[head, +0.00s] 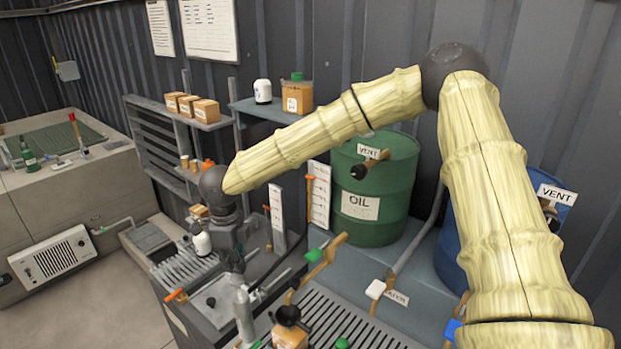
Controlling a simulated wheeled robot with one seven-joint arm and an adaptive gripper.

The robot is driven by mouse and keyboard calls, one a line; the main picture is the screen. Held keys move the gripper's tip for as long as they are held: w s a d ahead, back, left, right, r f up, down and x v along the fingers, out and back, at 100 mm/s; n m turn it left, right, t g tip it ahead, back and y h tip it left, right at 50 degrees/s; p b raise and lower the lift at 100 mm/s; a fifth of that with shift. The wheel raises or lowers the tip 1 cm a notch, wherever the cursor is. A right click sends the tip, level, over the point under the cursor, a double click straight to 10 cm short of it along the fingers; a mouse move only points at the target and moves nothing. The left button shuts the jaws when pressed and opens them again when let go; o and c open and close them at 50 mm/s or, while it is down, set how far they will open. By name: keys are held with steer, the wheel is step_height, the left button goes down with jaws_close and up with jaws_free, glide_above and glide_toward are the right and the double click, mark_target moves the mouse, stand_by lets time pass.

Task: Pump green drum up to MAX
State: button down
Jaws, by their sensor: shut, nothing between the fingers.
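The green drum (390,218) stands behind the bench, right of centre, with an OIL label on its side. A VENT tag and a dark valve with a wooden handle (370,166) are at its top; my forearm passes in front of its upper left edge. A white gauge board (319,196) with orange marks stands left of the drum; its level is too small to read. A lever with a wooden handle and green part (325,260) is in front of the drum. My gripper (235,262) points down over the pump bench, left of that lever, shut and empty. Its fingertips are hard to make out.
A blue drum (457,255) with a VENT tag is partly hidden behind my arm. A second gauge board (277,212) stands near my wrist. A grey cylinder (243,312) and a dark funnel (287,316) crowd the bench front. Floor (90,305) at left is clear.

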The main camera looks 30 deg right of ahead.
steer(key=shift+r, duration=2.95)
